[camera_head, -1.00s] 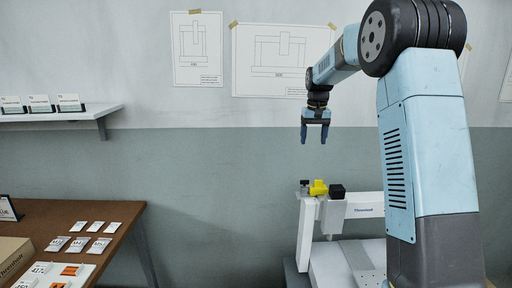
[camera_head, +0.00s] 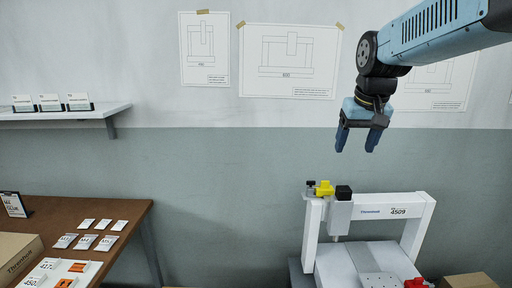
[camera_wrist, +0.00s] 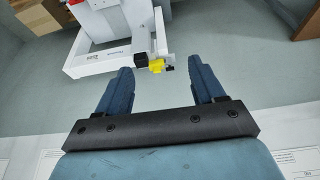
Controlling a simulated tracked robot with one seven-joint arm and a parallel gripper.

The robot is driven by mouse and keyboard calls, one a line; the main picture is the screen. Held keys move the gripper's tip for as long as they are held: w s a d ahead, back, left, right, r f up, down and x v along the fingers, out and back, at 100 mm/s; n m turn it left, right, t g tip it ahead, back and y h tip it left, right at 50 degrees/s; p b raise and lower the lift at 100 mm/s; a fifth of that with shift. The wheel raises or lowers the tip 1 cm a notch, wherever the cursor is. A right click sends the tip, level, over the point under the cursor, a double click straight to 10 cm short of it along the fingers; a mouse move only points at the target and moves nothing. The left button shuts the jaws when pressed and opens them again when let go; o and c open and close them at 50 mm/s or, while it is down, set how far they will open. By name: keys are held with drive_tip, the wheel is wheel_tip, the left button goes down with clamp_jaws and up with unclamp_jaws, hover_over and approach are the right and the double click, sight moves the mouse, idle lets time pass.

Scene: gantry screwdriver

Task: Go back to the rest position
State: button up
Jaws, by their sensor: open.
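My gripper (camera_head: 355,138) is open and empty, with its fingers pointing down. It hangs in the air above the white gantry (camera_head: 398,211), apart from it, at the upper right of the head view. The gantry has a yellow part (camera_head: 325,188) and a black block (camera_head: 343,192) at its top left. In the wrist view my gripper's two fingers (camera_wrist: 162,85) are spread apart. The yellow part (camera_wrist: 156,66) and the black block (camera_wrist: 140,60) show between and beyond them.
A brown table (camera_head: 120,208) at the lower left holds small packets, a box (camera_head: 18,255) and a sign. A white wall shelf (camera_head: 75,113) carries several cards. Drawings (camera_head: 290,60) hang on the wall. The space between table and gantry is clear.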

drive_tip(key=s+f, duration=0.2)
drive_tip(key=s, duration=0.5)
drive_tip(key=s+f+t, duration=0.1)
drive_tip(key=s+f, duration=0.2)
drive_tip(key=s, duration=0.5)
drive_tip(key=shift+f+t, duration=0.3)
drive_tip(key=shift+f, duration=0.05)
drive_tip(key=shift+s, duration=0.1)
